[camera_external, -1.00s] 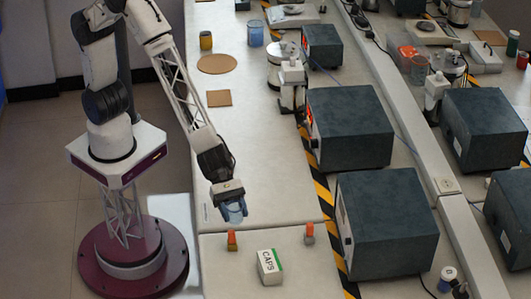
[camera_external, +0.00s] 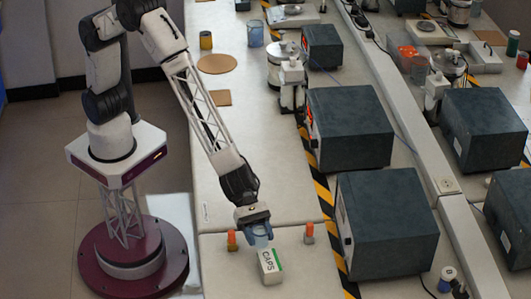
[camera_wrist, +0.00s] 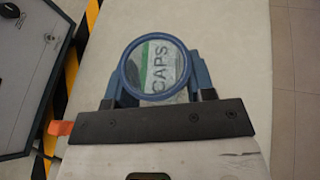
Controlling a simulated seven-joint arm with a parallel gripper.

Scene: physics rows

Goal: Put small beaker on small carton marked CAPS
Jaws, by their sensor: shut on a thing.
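The small beaker is a clear cup with a blue rim (camera_wrist: 126,72), and it also shows in the external view (camera_external: 260,233). My gripper (camera_external: 257,232) is shut on the beaker, one finger on each side of it; the fingers also show in the wrist view (camera_wrist: 157,82). The small carton marked CAPS (camera_external: 270,268) is white with a green stripe and stands on the bench. In the external view the beaker is at the carton's far end. In the wrist view the CAPS label (camera_wrist: 165,68) shows through the beaker. I cannot tell whether beaker and carton touch.
Two small orange-topped items stand left (camera_external: 232,240) and right (camera_external: 309,233) of the gripper. A large dark box instrument (camera_external: 388,225) stands to the right behind black-and-yellow tape. A round cork mat (camera_external: 216,64) and a square one lie farther back.

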